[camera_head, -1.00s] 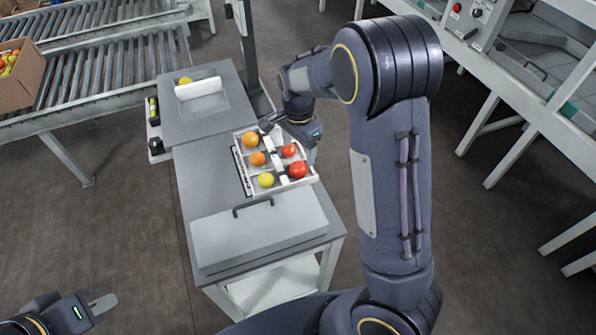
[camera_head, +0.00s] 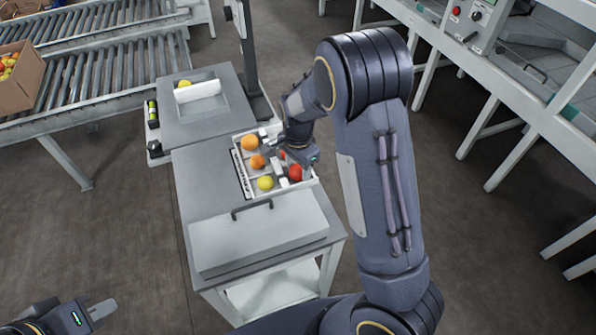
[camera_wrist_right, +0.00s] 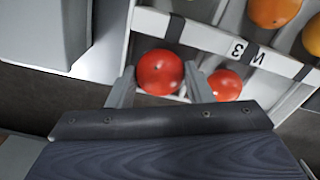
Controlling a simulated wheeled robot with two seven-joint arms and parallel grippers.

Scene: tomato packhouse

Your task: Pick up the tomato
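Two red tomatoes sit in the right-hand row of a divided white tray (camera_head: 246,183) on the table. In the head view the nearer red tomato (camera_head: 295,173) shows below my right gripper (camera_head: 291,163), and the farther one (camera_head: 282,154) is mostly hidden by it. In the right wrist view my right gripper (camera_wrist_right: 161,88) is open, its fingers either side of one red tomato (camera_wrist_right: 160,72). The right finger stands between it and the other red tomato (camera_wrist_right: 225,85). Contact cannot be told. My left gripper (camera_head: 98,312) is at the lower left, away from the table; its opening is unclear.
Orange fruits (camera_head: 249,142) and a yellow one (camera_head: 265,182) fill the tray's other row. A tray divider (camera_wrist_right: 213,33) bears printed marks. A grey box with a handle (camera_head: 258,235) lies in front of the tray. A scale-like platform (camera_head: 185,125) stands behind, near a roller conveyor (camera_head: 110,85).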

